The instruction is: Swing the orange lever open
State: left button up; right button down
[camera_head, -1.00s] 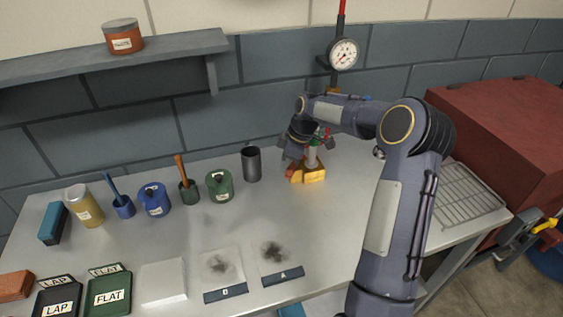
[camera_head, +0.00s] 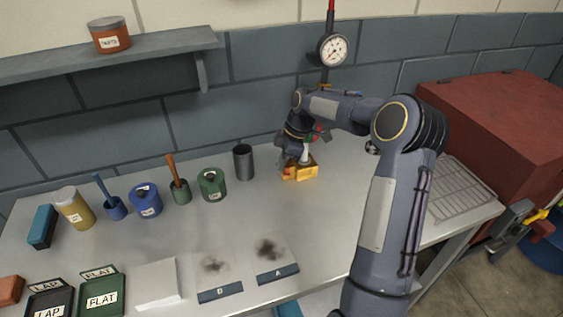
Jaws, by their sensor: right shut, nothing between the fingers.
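A yellow-orange block (camera_head: 301,172) stands on the bench near the wall, with a white upright (camera_head: 305,154) on it. Red and green parts show behind my wrist. My right gripper (camera_head: 285,163) is shut and empty, pointing down close beside the block's left side. I cannot tell whether it touches. No orange lever can be clearly made out at the block; my wrist partly hides it. A yellow-orange handle (camera_head: 537,215) shows on a grey fitting at the right, far from the gripper. My left gripper is not in view.
A dial gauge (camera_head: 333,49) on a post rises behind the block. A dark grey cup (camera_head: 243,162) and green canister (camera_head: 211,184) stand to its left. A red box (camera_head: 490,120) and wire rack (camera_head: 461,190) are at right. The bench's middle is mostly clear.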

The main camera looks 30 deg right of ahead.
jog(key=shift+a, duration=0.1)
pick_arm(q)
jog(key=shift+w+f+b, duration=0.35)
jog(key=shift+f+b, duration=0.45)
pick_arm(e)
notch_tip(320, 180, up, 9)
jog(key=shift+w+a+r, duration=0.15)
jog(key=shift+a+r, duration=0.05)
jog(key=shift+a, duration=0.05)
